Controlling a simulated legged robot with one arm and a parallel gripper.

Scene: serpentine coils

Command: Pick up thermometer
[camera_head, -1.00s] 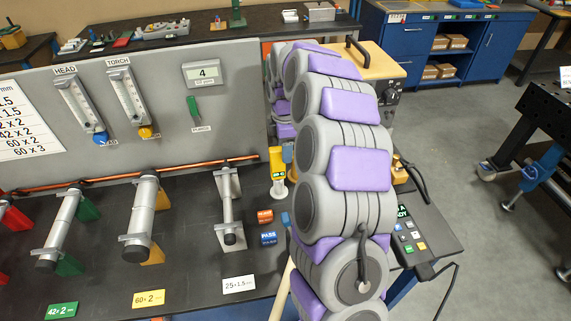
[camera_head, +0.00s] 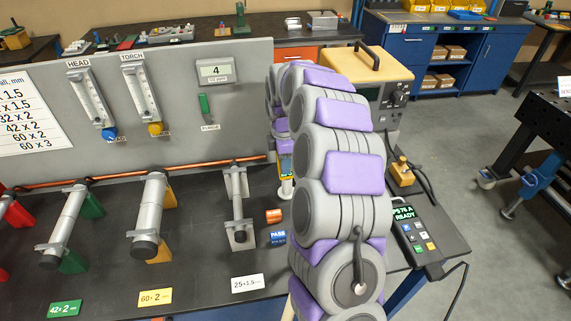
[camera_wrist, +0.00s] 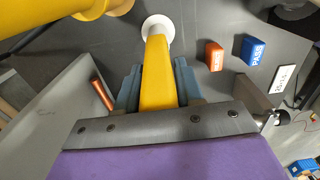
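An orange block (camera_head: 273,216) and a blue PASS block (camera_head: 278,237) sit close by. A clamped tube (camera_head: 238,205) is to the left, and the grey panel (camera_head: 225,130) stands behind. A control box (camera_head: 413,232) is to the right. Another yellow part (camera_wrist: 45,14) shows at the wrist view's upper left.

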